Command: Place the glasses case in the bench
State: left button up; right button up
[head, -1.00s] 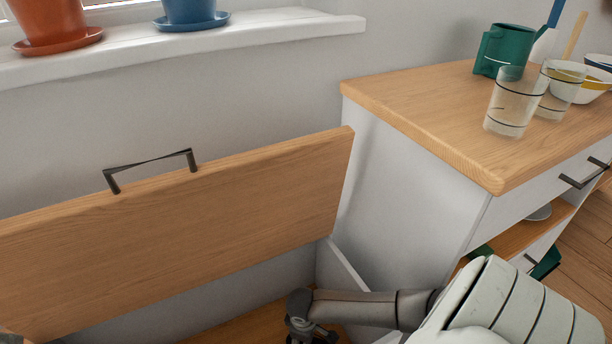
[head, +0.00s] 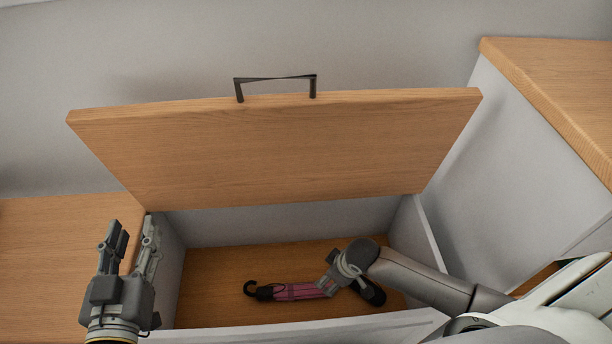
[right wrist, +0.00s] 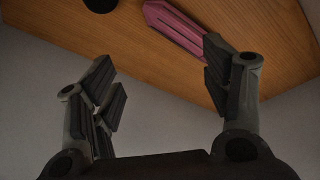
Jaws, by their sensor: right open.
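The bench (head: 215,262) stands with its wooden lid (head: 280,150) raised, its inside showing. A dark rounded object (head: 372,293), perhaps the glasses case, shows at the bench's right inner part, largely behind my right arm. A similar dark shape (right wrist: 100,4) is at the top edge of the right wrist view. My right gripper (head: 330,284) is inside the bench opening, open, with nothing between its fingers in the right wrist view (right wrist: 165,95). My left gripper (head: 133,236) is upright, open and empty at the bench's left end.
A pink folded umbrella (head: 292,291) with a black hooked handle lies on the bench floor, its right end behind my right gripper. It also shows in the right wrist view (right wrist: 178,32). A wood-topped cabinet (head: 560,85) stands to the right. The bench floor's left part is clear.

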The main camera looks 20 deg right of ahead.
jog(key=w+a+r+t+y, duration=0.4)
jog(key=a+r+t, duration=0.1)
jog(key=a+r, duration=0.75)
jog(key=d+r+m+t, duration=0.1)
jog(key=r+t, duration=0.3)
jog(key=r, duration=0.7)
jog(key=d+r+m+t+h, duration=0.1)
jog(key=r+t, duration=0.4)
jog(key=r, duration=0.7)
jog(key=shift+w+d+r+m, duration=0.25)
jog(key=shift+d+m, duration=0.45)
jog(key=shift+d, duration=0.25)
jog(key=shift+c, duration=0.5)
